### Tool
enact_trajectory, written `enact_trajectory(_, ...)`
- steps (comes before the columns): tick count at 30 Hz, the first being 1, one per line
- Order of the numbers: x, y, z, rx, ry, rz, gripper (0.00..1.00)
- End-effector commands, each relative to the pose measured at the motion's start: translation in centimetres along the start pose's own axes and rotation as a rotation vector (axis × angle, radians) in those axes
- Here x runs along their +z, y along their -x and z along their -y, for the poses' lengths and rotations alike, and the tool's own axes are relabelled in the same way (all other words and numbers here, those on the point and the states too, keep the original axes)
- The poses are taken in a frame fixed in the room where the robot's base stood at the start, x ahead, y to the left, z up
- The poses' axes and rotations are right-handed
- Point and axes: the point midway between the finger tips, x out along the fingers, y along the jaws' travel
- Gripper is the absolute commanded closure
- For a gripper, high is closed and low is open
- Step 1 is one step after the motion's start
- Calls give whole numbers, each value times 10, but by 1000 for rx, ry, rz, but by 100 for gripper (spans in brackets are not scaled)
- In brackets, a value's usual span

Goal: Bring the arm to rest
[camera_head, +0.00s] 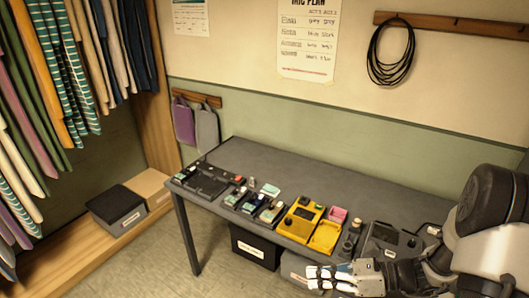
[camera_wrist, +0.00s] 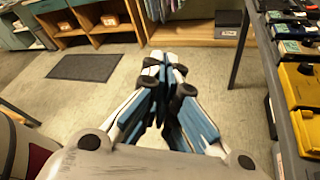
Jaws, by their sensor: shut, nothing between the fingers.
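My gripper (camera_head: 318,278) is at the bottom right of the head view, in front of the table's near edge and pointing left. In the wrist view my gripper (camera_wrist: 163,62) has its fingertips together, with nothing between them. Below and beyond the fingers there is bare floor in that view. My arm comes in from the right side of the head view.
A grey table (camera_head: 300,170) holds several small devices, including a yellow case (camera_head: 300,220). A black bin (camera_head: 255,246) stands under it. Clothes hang at the left above boxes (camera_head: 117,208). In the wrist view, a dark mat (camera_wrist: 85,67) lies on open floor.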

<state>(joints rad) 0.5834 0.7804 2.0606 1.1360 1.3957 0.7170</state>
Motion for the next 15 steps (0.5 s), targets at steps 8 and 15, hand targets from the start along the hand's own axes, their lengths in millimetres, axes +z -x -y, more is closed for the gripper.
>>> enact_trajectory(8,34,-3,-96,175,579,-407,100)
enact_trajectory(15,39,17,-158,327,1089,-734,100)
